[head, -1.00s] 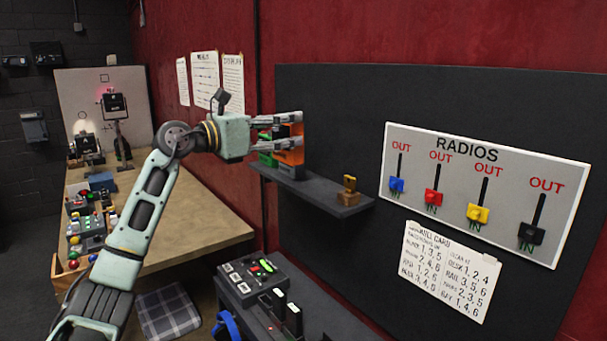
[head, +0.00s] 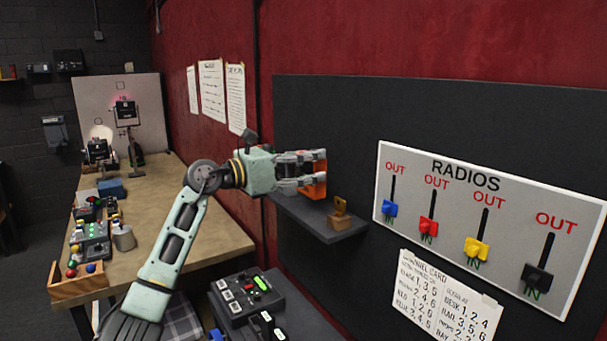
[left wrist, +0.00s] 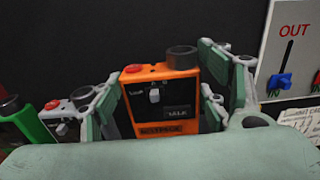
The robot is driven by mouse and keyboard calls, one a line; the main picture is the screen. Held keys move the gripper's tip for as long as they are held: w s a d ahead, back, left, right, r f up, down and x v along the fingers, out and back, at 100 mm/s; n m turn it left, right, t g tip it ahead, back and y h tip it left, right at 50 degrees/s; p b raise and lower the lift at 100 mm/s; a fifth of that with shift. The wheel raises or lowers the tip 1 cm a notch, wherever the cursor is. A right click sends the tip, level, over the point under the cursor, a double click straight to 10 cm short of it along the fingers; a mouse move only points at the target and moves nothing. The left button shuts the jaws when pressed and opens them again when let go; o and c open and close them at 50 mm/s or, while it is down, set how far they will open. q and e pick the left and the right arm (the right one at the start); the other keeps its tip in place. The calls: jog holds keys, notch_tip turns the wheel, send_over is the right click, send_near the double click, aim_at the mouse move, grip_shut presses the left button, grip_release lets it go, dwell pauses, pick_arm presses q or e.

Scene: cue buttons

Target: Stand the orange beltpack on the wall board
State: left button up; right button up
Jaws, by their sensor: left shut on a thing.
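My left gripper (head: 316,170) is shut on the orange beltpack (head: 318,189), which it holds near the dark wall board (head: 420,105), over the small dark shelf (head: 318,226). In the left wrist view the orange beltpack (left wrist: 160,128) is upright between the fingers, with a red button, a black knob, a small switch and a TALK label. A green beltpack (left wrist: 35,128) and a grey one (left wrist: 72,113) stand to its left there. The gripper hides them in the head view. I cannot tell whether the orange beltpack touches the shelf. My right gripper is not in view.
A small wooden holder (head: 341,220) sits at the shelf's right end. The RADIOS panel (head: 395,160) with coloured sliders and a white channel card (head: 450,290) are to the right. A control box (head: 245,300) is below. A cluttered workbench (head: 180,220) stands left.

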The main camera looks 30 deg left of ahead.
aim_at(304, 172)
pick_arm(q)
notch_tip(304, 172, down, 3)
jog(key=shift+w+d+f+p, duration=0.1)
jog(key=shift+w+p, duration=0.05)
jog(key=shift+p, duration=0.3)
jog(key=shift+f, duration=0.2)
jog(key=o, duration=1.1)
jog(key=shift+c, duration=0.2)
jog(key=o, duration=0.3)
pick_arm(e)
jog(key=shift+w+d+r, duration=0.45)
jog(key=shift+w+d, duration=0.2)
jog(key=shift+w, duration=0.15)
pick_arm(q)
jog(key=shift+b+v, duration=3.2)
jog(key=shift+v, duration=2.9)
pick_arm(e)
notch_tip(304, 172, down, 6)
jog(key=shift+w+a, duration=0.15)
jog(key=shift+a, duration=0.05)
